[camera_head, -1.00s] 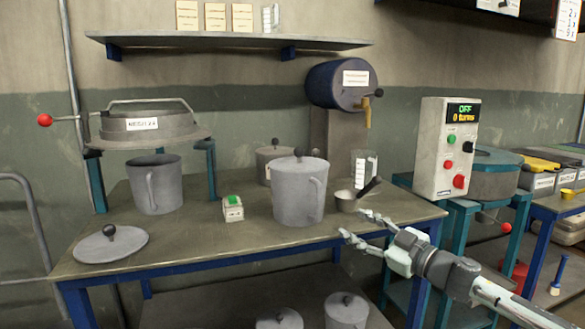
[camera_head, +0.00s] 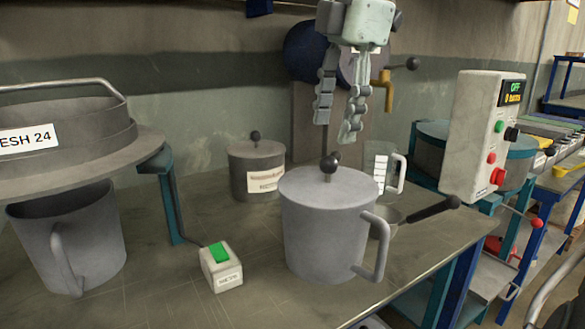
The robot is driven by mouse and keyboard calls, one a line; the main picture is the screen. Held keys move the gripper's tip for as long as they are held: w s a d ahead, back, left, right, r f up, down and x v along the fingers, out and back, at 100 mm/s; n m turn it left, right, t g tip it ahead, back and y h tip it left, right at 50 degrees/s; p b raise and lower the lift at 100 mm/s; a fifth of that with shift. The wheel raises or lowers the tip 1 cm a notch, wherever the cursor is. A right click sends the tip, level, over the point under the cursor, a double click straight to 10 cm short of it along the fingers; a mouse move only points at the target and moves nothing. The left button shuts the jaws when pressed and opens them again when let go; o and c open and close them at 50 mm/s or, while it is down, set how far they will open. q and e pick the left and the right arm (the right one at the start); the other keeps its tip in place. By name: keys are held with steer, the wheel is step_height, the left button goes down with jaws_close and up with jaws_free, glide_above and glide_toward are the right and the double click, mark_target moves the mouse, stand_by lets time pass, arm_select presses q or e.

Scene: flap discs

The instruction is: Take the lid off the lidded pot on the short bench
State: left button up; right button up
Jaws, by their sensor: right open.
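The lidded pot (camera_head: 325,235) stands upright on the bench (camera_head: 150,285), a grey pot with its handle at the right. Its flat grey lid (camera_head: 300,187) sits on top, with a dark round knob (camera_head: 329,164) in the middle. My right gripper (camera_head: 338,132) points down from the top of the view, open and empty. Its fingertips show just above the knob in the picture, apart from it. A second, smaller lidded pot (camera_head: 254,178) with a label stands behind to the left. My left gripper is not in view.
An open pot (camera_head: 70,240) stands under the sieve (camera_head: 75,125) at the left. A green-buttoned box (camera_head: 222,268) is in front. A control box (camera_head: 480,135) stands farther right.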

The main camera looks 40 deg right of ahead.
mark_target(330, 157)
steer(key=shift+d+r, duration=0.1)
steer(key=shift+d, duration=0.1)
steer(key=shift+f+h, duration=0.25)
steer(key=shift+h, duration=0.05)
steer(key=f, duration=0.4)
steer(key=w+f+p, duration=0.1)
steer(key=f, duration=0.1)
steer(key=shift+f, duration=0.35)
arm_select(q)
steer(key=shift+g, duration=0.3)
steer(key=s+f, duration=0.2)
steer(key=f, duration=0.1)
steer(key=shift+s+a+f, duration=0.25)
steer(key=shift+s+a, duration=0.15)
arm_select(e)
steer(key=shift+w, duration=0.1)
steer(key=shift+c, duration=0.6)
jaws_close()
